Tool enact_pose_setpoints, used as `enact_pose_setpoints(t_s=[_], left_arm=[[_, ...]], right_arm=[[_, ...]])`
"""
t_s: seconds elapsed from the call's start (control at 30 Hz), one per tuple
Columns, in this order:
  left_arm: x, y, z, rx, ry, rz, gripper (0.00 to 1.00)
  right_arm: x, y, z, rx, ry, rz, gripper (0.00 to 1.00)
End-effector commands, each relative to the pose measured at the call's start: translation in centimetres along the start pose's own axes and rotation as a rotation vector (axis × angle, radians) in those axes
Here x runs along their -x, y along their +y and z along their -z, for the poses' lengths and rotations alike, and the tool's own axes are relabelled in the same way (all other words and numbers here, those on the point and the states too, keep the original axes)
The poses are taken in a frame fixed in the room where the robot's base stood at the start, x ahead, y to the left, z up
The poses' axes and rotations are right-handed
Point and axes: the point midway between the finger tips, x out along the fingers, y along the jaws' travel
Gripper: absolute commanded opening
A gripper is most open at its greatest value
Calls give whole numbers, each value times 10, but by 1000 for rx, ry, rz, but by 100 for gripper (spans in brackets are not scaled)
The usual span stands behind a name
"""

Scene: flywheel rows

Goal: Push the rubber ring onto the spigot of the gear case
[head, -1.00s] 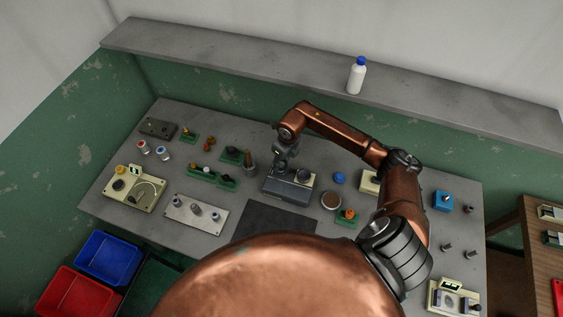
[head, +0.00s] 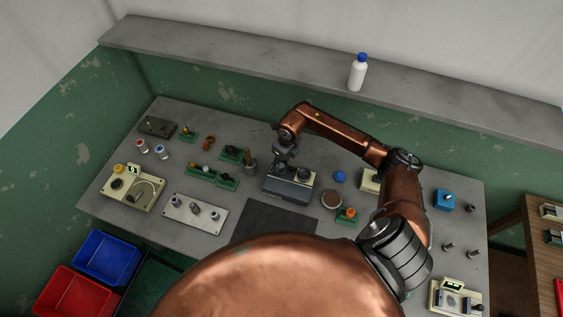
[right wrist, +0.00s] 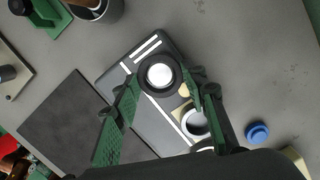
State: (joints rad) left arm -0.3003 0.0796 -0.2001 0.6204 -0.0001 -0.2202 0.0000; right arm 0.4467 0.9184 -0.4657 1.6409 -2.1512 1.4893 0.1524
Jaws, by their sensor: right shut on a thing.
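The gear case (head: 289,188) is a dark grey box with white stripes, in the middle of the bench. In the right wrist view, the gear case (right wrist: 147,107) lies under my right gripper (right wrist: 162,84). The gripper's green fingers are shut on the black rubber ring (right wrist: 145,88). The ring appears around the pale round top of the spigot (right wrist: 159,75); whether it is around it or just above it I cannot tell. In the head view, my right gripper (head: 282,161) stands over the left part of the case and hides the ring. My left gripper is not in view.
A dark mat (head: 270,222) lies in front of the case. A cup (head: 249,168) stands close on its left, and a blue cap (head: 340,176) and a round brown-topped container (head: 331,199) on its right. Green racks (head: 200,174) hold small parts. A bottle (head: 358,73) stands on the back ledge.

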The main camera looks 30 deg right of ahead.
Motion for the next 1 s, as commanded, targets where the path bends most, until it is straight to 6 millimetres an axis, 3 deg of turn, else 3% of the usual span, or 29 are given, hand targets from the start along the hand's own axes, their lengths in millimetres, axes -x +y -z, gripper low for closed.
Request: enact_pose_setpoints(t_s=[0.73, 0.77, 1.0], left_arm=[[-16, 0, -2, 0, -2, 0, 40], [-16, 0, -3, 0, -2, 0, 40], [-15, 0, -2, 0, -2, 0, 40]], right_arm=[[-19, 0, 3, 0, 0, 1, 26], [-19, 0, 3, 0, 0, 1, 40], [-18, 0, 3, 0, -1, 0, 57]])
